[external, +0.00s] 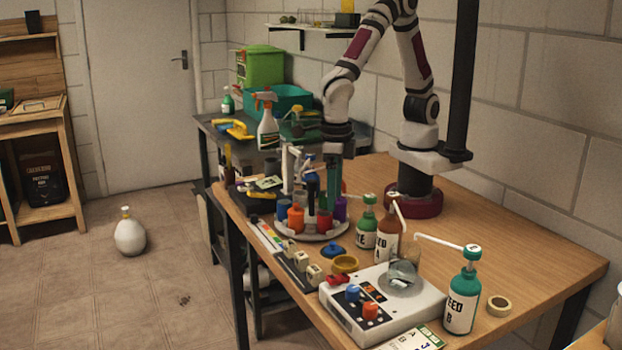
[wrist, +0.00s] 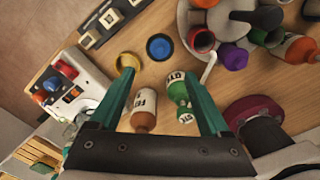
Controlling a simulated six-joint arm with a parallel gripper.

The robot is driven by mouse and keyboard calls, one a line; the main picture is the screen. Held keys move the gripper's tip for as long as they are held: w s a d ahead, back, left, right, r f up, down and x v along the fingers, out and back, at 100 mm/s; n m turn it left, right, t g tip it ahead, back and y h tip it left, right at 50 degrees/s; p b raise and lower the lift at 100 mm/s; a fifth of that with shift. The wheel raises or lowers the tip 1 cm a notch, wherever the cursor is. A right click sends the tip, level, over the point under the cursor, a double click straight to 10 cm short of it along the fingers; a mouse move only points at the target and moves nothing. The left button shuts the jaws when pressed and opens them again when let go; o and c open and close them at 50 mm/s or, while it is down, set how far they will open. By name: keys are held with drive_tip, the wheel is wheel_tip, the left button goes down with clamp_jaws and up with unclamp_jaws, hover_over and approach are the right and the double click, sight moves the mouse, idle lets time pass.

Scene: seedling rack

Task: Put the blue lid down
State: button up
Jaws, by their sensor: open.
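The blue lid (external: 333,250) lies on the wooden table, between the round rack and the yellow ring-shaped lid. In the wrist view the blue lid (wrist: 160,48) shows ahead of my fingertips, between their lines, with nothing touching it. My gripper (wrist: 160,68) is open and empty, its two green fingers spread apart. In the external view my gripper (external: 322,190) hangs pointing down at the round rack's picture position, and its fingertips are hard to separate from the things behind.
The round rack (external: 322,236) holds several coloured pots. The yellow lid (external: 345,264) lies beside the blue lid. A white device (external: 423,293) with red and blue knobs stands in front. Labelled bottles, green (external: 367,226) and brown (external: 388,243), stand to the right with spouts sticking out.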

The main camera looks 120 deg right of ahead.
drive_tip(key=s+d+r+m, duration=0.2)
drive_tip(key=s+m, duration=0.4)
drive_tip(key=m, duration=0.5)
drive_tip(key=s+d+r+m+y, duration=0.1)
drive_tip(key=s+d+r+m, duration=0.1)
drive_tip(key=s+r+m, duration=0.2)
drive_tip(key=s+d+r+m, duration=0.3)
drive_tip(key=s+m, duration=0.6)
drive_tip(key=m, duration=0.9)
drive_tip(key=shift+s+y, duration=0.4)
drive_tip(key=shift+o, duration=0.6)
drive_tip(key=shift+r, duration=0.1)
drive_tip(key=shift+o, duration=1)
drive_tip(key=w+d+r+n, duration=0.2)
drive_tip(key=w+r, duration=0.2)
drive_tip(key=w, duration=0.4)
drive_tip(key=shift+d+r+h, duration=0.15)
drive_tip(key=shift+d+h, duration=0.25)
drive_tip(key=w+d+r+n+h, duration=0.1)
drive_tip(key=w+d+n, duration=0.1)
drive_tip(key=w, duration=0.3)
drive_tip(key=w+d+r+n, duration=0.1)
drive_tip(key=w+d+r, duration=0.15)
drive_tip(key=w, duration=0.25)
wheel_tip(320, 180, down, 10)
